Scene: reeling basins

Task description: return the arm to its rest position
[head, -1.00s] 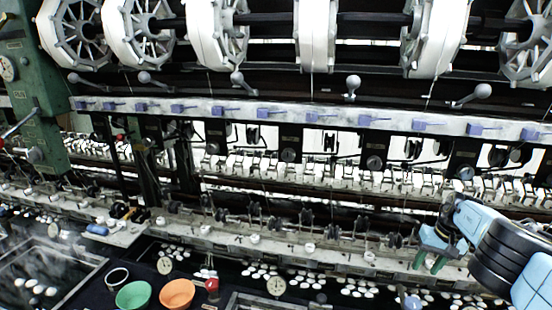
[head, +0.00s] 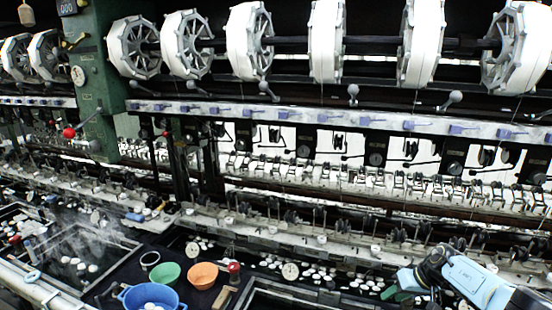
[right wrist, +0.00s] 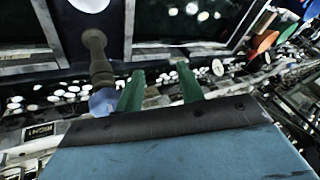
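My right gripper (head: 398,287) is at the lower right of the head view, with its blue-and-black arm coming in from the right edge. My left gripper is not in view.
A brown handle (right wrist: 97,58) with a bluish round end lies left of the fingers in the wrist view. A blue bowl (head: 129,297), green bowl (head: 166,273) and orange bowl (head: 203,275) stand front left. White reels (head: 327,42) line the top.

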